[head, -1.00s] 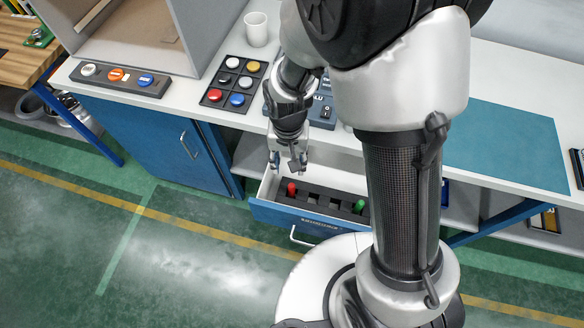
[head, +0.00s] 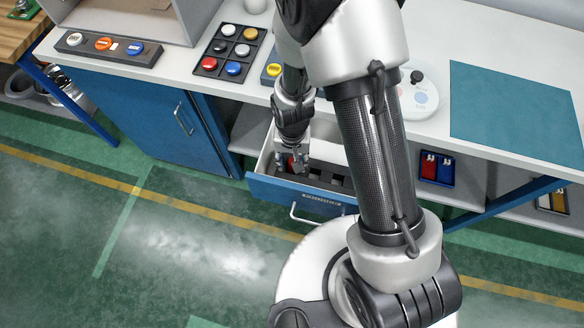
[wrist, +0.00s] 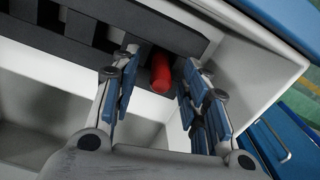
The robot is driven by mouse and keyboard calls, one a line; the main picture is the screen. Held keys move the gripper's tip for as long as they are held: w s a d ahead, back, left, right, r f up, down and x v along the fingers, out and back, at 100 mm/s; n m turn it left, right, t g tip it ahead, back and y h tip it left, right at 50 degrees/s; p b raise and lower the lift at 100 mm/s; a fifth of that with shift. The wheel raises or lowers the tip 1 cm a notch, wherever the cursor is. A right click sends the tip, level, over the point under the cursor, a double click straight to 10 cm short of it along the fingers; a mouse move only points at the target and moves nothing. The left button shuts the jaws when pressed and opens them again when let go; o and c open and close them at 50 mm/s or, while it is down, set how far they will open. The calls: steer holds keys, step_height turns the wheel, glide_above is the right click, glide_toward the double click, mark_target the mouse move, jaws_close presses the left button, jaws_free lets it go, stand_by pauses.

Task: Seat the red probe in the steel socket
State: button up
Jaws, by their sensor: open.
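The red probe (wrist: 160,72) stands at one end of a black rack (wrist: 178,38) inside the open blue-fronted drawer (head: 300,190). In the wrist view the probe lies between my two open fingers, with a visible gap on each side. My gripper (wrist: 161,64) is open and reaches down into the drawer around the probe; it also shows in the head view (head: 293,165), where it covers most of the probe. I cannot make out the steel socket in either view.
The drawer's pale side wall (wrist: 235,75) is close to the right finger. The bench above holds a panel of coloured buttons (head: 226,52), a three-button strip (head: 108,48) and a teal mat (head: 512,122).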

steer(key=shift+f, duration=0.65)
steer(key=shift+r, duration=0.1)
steer(key=shift+c, duration=0.2)
jaws_close()
